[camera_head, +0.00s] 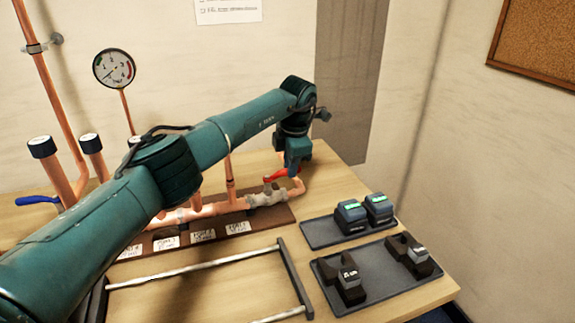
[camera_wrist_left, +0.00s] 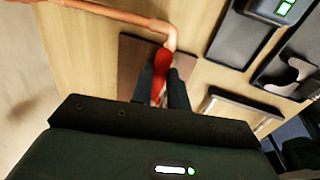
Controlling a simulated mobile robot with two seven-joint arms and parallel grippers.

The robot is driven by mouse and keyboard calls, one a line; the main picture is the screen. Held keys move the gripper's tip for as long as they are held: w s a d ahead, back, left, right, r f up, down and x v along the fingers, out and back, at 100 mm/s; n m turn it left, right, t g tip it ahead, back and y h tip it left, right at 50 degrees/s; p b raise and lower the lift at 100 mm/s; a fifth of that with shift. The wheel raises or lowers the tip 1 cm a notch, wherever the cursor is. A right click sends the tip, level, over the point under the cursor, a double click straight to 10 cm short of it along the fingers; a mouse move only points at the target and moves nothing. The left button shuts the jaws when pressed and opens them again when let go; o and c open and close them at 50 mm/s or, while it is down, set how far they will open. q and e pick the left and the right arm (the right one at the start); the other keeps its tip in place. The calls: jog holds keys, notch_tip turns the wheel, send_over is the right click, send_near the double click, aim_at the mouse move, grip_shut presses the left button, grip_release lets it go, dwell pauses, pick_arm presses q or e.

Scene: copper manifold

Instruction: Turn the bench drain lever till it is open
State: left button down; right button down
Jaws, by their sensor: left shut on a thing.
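The drain lever is the red handle (camera_head: 276,175) on the valve at the right end of the copper manifold pipe (camera_head: 207,211) in the head view. My left gripper (camera_head: 294,170) reaches down over that end of the pipe. In the left wrist view the red lever (camera_wrist_left: 161,76) lies between the two dark fingers of my left gripper (camera_wrist_left: 163,92), which is shut on it. The valve body (camera_head: 265,196) is grey metal, just below the lever. My right gripper is in neither view.
A round gauge (camera_head: 114,67) stands on a copper pipe behind my left arm. A blue lever (camera_head: 38,200) is at the far left. Dark trays (camera_head: 308,235) with devices and a metal frame (camera_head: 290,275) occupy the bench front and right.

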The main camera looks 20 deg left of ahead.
pick_arm(q)
jog(key=shift+a, duration=0.1)
jog(key=c, duration=1.3)
grip_release()
jog(key=shift+c, duration=0.2)
notch_tip(320, 180, up, 13)
jog(key=s+d+b, duration=0.1)
jog(key=s, duration=0.1)
jog(key=shift+d+b, duration=0.3)
jog(key=shift+b, duration=0.05)
